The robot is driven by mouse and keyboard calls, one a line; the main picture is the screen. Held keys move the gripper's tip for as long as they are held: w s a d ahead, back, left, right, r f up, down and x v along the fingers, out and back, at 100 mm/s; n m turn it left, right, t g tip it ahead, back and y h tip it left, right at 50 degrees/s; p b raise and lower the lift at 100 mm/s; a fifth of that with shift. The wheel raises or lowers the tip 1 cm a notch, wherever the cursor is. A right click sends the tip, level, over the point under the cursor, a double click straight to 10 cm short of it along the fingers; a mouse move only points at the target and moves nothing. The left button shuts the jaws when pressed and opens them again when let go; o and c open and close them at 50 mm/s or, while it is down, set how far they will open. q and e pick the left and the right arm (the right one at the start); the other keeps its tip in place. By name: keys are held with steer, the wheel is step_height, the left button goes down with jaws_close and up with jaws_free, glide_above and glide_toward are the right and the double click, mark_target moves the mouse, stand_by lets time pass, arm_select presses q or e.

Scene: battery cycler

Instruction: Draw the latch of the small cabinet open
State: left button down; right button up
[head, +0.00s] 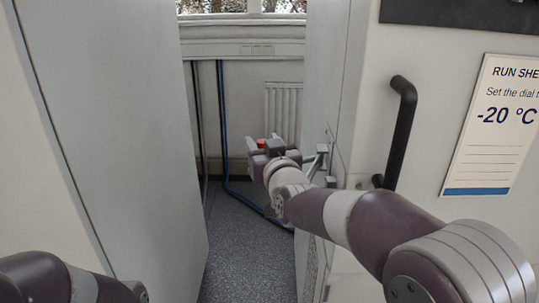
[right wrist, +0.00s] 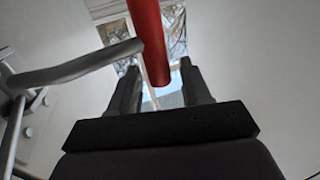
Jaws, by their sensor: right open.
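The latch has a red grip (right wrist: 150,40) on a grey bent bar (right wrist: 75,70), both clear in the right wrist view. In the head view, a bit of the red grip (head: 261,142) shows just beyond my right gripper (head: 266,153), and grey latch parts (head: 322,149) sit on the side face of the right-hand cabinet (head: 342,80). In the right wrist view, my right gripper (right wrist: 160,88) is open, with the red grip's end between its two fingers in the picture. I see no clear contact. My left gripper is out of view; only its arm shows at lower left.
A tall grey panel (head: 110,120) stands on the left, with a narrow gap over speckled floor (head: 250,255). A blue hose (head: 223,130) and a radiator (head: 284,105) are behind. A black handle (head: 401,135) and a run sheet (head: 495,130) are on the cabinet's front.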

steer(key=b+v, duration=0.1)
steer(key=v, duration=1.1)
